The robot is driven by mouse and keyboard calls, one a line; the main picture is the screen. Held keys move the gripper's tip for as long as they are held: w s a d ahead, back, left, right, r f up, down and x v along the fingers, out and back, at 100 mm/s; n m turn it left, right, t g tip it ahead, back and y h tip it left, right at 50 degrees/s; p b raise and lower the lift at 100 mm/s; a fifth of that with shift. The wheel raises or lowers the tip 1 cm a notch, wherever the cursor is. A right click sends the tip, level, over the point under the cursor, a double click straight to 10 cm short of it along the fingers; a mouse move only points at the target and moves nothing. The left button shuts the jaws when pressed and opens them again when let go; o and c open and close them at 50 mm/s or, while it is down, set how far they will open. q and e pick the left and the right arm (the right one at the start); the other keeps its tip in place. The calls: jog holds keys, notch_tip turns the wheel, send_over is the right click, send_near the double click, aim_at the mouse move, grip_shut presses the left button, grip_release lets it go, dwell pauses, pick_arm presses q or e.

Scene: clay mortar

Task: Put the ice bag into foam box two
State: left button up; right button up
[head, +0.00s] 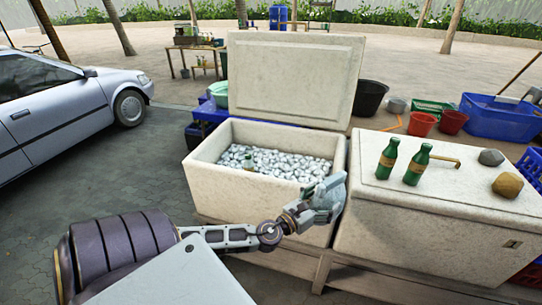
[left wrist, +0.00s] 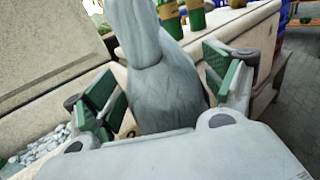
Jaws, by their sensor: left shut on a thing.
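My left gripper (head: 308,206) is shut on the pale grey ice bag (head: 329,192). The bag shows large between the green-padded fingers in the left wrist view (left wrist: 165,85). In the head view, gripper and bag are in front of the right front corner of an open white foam box (head: 258,203), near the gap to a closed foam box (head: 432,225). The open box holds many silvery ice pieces and a bottle (head: 248,161); its lid (head: 296,78) stands raised behind. I cannot tell which box is number two. My right gripper is out of view.
Two green bottles (head: 387,158) (head: 417,163), an opener-like tool (head: 446,160) and two stones (head: 507,184) (head: 491,157) sit on the closed box. A black tub (head: 369,97), red buckets (head: 422,123) and a blue crate (head: 497,118) stand behind. A silver car (head: 60,105) is at left.

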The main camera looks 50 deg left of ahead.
aim_at(319, 188)
pick_arm(q)
jog(key=shift+w+a+r+m+h, duration=0.1)
jog(key=shift+a+r+m+h, duration=0.2)
jog(key=shift+r, duration=0.4)
jog(key=shift+w+a+r+m+h, duration=0.15)
jog(key=shift+a+r+h, duration=0.25)
jog(key=shift+r, duration=0.3)
jog(key=shift+a+r+m+h, duration=0.25)
jog(key=shift+r+h, duration=0.15)
jog(key=shift+r, duration=0.3)
jog(key=shift+a+r+m+g+h, duration=0.15)
jog(key=shift+a+r+m+h, duration=0.1)
jog(key=shift+r, duration=0.2)
jog(key=shift+a+r+m+g+h, duration=0.15)
jog(key=shift+r+h, duration=0.1)
jog(key=shift+r, duration=0.15)
jog(key=shift+a+r+m+h, duration=0.15)
jog(key=shift+r+m+h, duration=0.2)
jog(key=shift+r, duration=0.3)
